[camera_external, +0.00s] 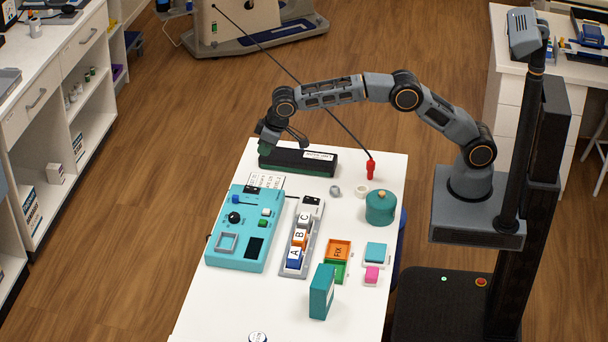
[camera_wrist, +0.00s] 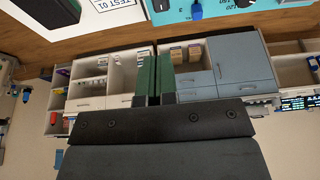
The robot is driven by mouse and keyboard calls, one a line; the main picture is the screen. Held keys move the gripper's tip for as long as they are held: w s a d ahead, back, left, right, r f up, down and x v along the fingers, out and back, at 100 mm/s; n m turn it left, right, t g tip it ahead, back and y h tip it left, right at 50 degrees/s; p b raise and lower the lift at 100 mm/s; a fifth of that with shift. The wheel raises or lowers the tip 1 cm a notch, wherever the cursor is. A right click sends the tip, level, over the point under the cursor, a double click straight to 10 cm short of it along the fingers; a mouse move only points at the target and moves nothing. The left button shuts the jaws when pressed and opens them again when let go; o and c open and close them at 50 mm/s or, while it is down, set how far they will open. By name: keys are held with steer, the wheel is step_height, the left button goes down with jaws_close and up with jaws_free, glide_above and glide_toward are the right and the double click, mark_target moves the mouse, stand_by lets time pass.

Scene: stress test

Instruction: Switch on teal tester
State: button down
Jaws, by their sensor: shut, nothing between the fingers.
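The teal tester (camera_external: 262,205) lies flat on the left part of the white table (camera_external: 210,300). It has a black knob (camera_external: 234,217), a blue control (camera_external: 236,199), small white and green buttons, a square frame and a dark display (camera_external: 254,247). I cannot tell from its display whether it is on. In the wrist view a strip of the tester (camera_wrist: 180,8) shows at the top edge, with the blue control (camera_wrist: 196,10). My gripper (camera_external: 268,148) is above the table's far left corner, beyond the tester and apart from it. Its green fingers (camera_wrist: 153,80) are together and empty.
A long black box (camera_external: 298,162) lies beside my gripper. A rack with lettered blocks (camera_external: 297,240) stands right of the tester. A teal pot (camera_external: 380,207), a red-handled probe (camera_external: 370,169), an orange-green box (camera_external: 337,260) and an upright teal box (camera_external: 321,291) stand farther right. The front table is mostly clear.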

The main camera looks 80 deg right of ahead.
steer(key=shift+r, duration=0.1)
stand_by(0.3)
steer(key=shift+w+r+p, duration=0.25)
steer(key=shift+w+p, duration=0.05)
steer(key=shift+w, duration=0.25)
steer(key=p, duration=0.3)
glide_toward(248, 187)
steer(key=x, duration=0.5)
steer(key=shift+w+f, duration=0.1)
steer(key=shift+w, duration=0.25)
steer(key=shift+w+f, duration=0.1)
steer(key=shift+f, duration=0.65)
steer(key=shift+f, duration=0.15)
